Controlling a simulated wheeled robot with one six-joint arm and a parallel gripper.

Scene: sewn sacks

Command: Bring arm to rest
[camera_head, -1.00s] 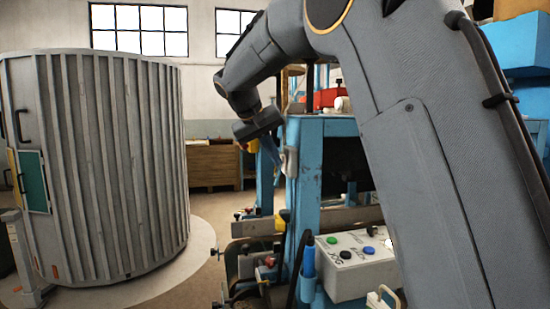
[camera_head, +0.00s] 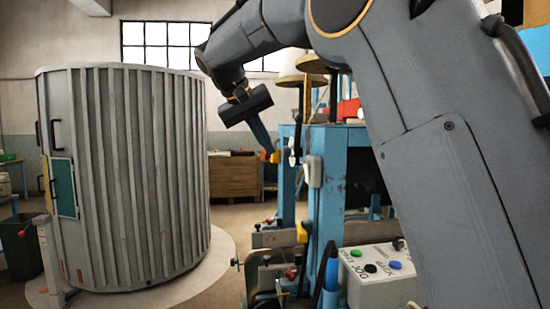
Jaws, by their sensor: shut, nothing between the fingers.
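My arm rises on the right and bends over to the left at the top of the view. My gripper (camera_head: 266,148) hangs at its end, pointing down and slightly right. A dark block sits above its narrow blue finger part. It is shut, with nothing seen in it. It shows in front of the blue machine frame's left side; I cannot tell how far apart they are. No sack shows.
A blue machine frame (camera_head: 330,175) stands right of centre, partly behind my arm. A control box (camera_head: 375,285) with coloured buttons is low in front of it. A large ribbed grey cylinder (camera_head: 135,180) stands left on a round pale base. Bare floor lies between.

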